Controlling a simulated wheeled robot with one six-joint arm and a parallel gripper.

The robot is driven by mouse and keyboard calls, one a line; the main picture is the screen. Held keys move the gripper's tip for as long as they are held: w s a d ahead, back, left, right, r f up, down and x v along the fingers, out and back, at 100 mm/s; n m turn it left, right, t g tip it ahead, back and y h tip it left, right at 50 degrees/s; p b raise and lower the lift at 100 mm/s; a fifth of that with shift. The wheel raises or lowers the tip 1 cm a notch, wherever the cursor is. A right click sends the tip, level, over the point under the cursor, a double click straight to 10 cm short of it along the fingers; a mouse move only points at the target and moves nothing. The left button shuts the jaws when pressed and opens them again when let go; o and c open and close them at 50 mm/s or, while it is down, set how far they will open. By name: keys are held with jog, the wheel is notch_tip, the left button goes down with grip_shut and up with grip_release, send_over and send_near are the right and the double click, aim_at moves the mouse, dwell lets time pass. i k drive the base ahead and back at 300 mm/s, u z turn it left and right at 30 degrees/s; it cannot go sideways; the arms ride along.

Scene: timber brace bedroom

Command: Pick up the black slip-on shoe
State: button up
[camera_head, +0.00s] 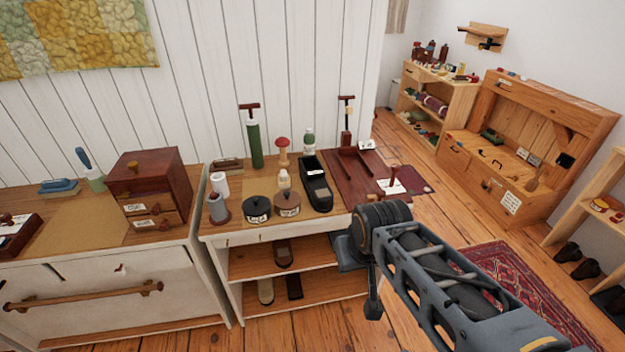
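A black slip-on shoe (320,192) seems to be the long dark item with an open top on the cabinet top, with a pale label at its far end. Another dark, flat shoe-like item (294,287) lies on the bottom shelf below; its type is too small to tell. My gripper (362,280) hangs in front of the cabinet's right end, at the end of my arm. It is to the right of the black shoe and apart from it. I cannot see the gap between its fingers, and nothing shows in its grip.
Black and brown round tins (257,209) stand left of the shoe, and a dark red board (345,168) lies to its right. The shelves hold a brown shoe (283,254) and a tan one (266,291). Floor (440,215) is open at right.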

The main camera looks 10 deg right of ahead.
aim_at(320, 195)
jog(key=u, duration=1.05)
jog(key=k, duration=0.35)
jog(key=z, duration=0.55)
